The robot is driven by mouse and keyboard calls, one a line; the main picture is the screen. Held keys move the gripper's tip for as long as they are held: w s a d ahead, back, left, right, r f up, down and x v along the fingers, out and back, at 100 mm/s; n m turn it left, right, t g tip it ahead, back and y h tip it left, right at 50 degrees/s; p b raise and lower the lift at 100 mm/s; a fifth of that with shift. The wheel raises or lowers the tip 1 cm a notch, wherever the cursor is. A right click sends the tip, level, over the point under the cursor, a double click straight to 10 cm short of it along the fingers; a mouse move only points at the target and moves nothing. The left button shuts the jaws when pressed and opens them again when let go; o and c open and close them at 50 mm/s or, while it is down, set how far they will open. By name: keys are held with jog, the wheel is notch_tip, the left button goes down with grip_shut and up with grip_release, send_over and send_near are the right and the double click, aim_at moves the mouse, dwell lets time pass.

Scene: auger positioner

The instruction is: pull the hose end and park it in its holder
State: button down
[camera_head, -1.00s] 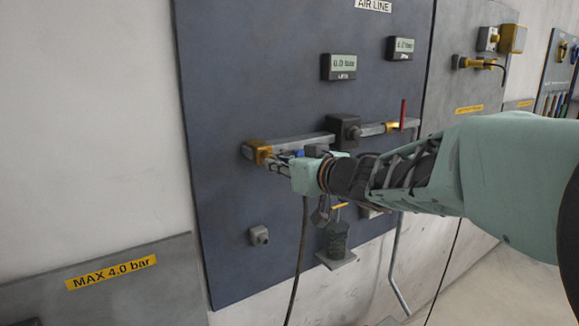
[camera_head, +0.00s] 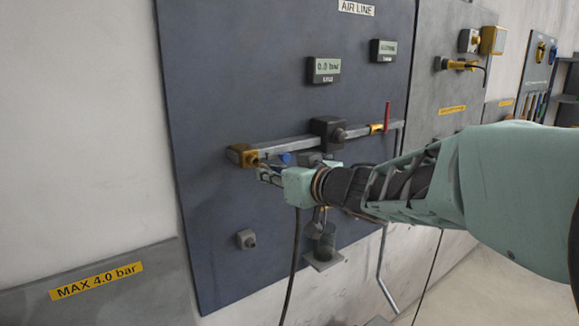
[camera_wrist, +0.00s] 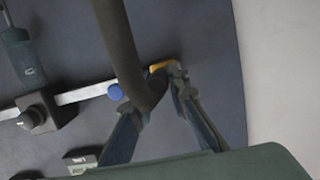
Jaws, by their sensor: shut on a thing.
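My gripper (camera_head: 263,172) is shut on the end of a dark hose (camera_head: 293,262), just below and right of the brass-coloured fitting (camera_head: 241,155) at the left end of the air line pipe. In the wrist view the thick hose (camera_wrist: 122,45) runs down between the fingers (camera_wrist: 158,92). The yellow edge of the fitting (camera_wrist: 162,66) shows behind it. The hose end itself is mostly hidden by the fingers. A small grey stub (camera_head: 246,239) on the panel, below the fitting, may be the holder; I cannot tell for sure.
A blue knob (camera_head: 286,158), a dark valve block (camera_head: 328,130) and a red lever (camera_head: 387,116) sit along the pipe. A dark cup-like part on a bracket (camera_head: 325,258) lies below my wrist. The panel around the stub is clear.

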jog(key=shift+p+v, duration=0.35)
jog(key=shift+v, duration=1.05)
jog(key=shift+s+a, duration=0.1)
jog(key=shift+a, duration=0.05)
jog(key=shift+s, duration=0.1)
jog(key=f+p+v, duration=0.2)
jog(key=p+v, duration=0.1)
jog(key=v, duration=0.8)
jog(key=shift+s+d+p, duration=0.4)
jog(key=shift+d, duration=0.1)
jog(key=shift+w+f, duration=0.1)
jog(key=shift+f, duration=0.1)
